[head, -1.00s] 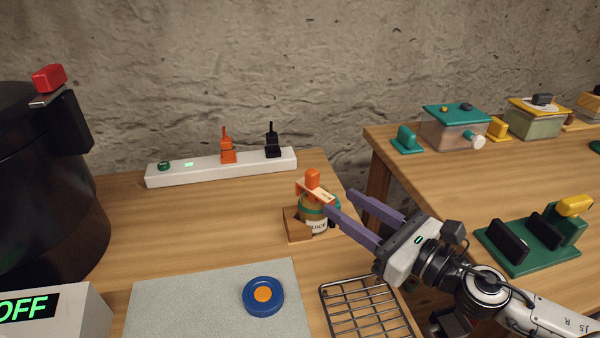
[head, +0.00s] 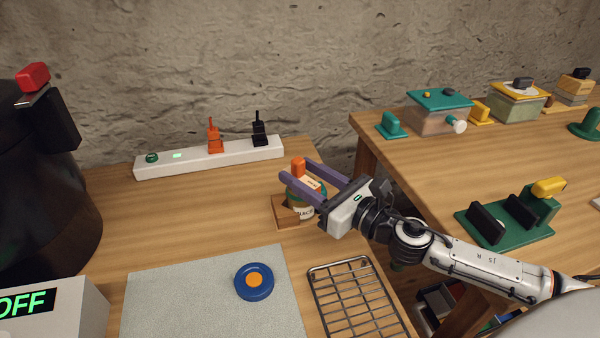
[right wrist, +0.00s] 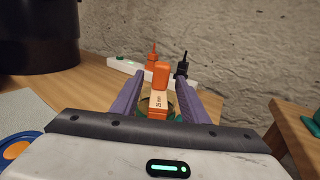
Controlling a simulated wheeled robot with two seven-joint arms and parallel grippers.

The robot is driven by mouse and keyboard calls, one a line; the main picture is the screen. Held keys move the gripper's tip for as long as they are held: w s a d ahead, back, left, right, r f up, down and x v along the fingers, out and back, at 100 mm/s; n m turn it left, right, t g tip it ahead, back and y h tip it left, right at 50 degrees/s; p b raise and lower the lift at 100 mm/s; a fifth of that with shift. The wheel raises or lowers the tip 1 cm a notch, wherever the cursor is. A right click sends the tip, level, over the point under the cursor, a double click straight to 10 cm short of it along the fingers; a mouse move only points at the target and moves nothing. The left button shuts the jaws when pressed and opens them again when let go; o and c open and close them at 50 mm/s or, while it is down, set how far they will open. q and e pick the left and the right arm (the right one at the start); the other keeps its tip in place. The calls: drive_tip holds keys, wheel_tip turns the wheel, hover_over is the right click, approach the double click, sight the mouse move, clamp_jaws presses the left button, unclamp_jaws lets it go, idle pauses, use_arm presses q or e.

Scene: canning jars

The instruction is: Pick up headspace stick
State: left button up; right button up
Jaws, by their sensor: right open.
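An orange handled piece with a pale face marked in mm, apparently the headspace stick (head: 298,167), sits at the top of a labelled jar (head: 303,213). The jar stands at a small wooden holder (head: 281,215). My right gripper (head: 297,172) is open, its purple fingers reaching over the jar on either side of the stick. In the right wrist view the stick's orange handle (right wrist: 161,75) stands between the two fingers, with a visible gap on each side. The fingers partly hide the jar. My left gripper is not in view.
A white strip (head: 185,163) with orange and black upright pieces lies behind the jar. A wire rack (head: 355,300), a grey mat (head: 205,300) and a blue disc (head: 240,288) lie in front. A dark canner (head: 45,200) stands left. A second table (head: 420,165) is right.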

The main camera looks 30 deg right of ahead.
drive_tip(key=shift+w+a, duration=0.1)
drive_tip(key=shift+w, duration=0.35)
clamp_jaws()
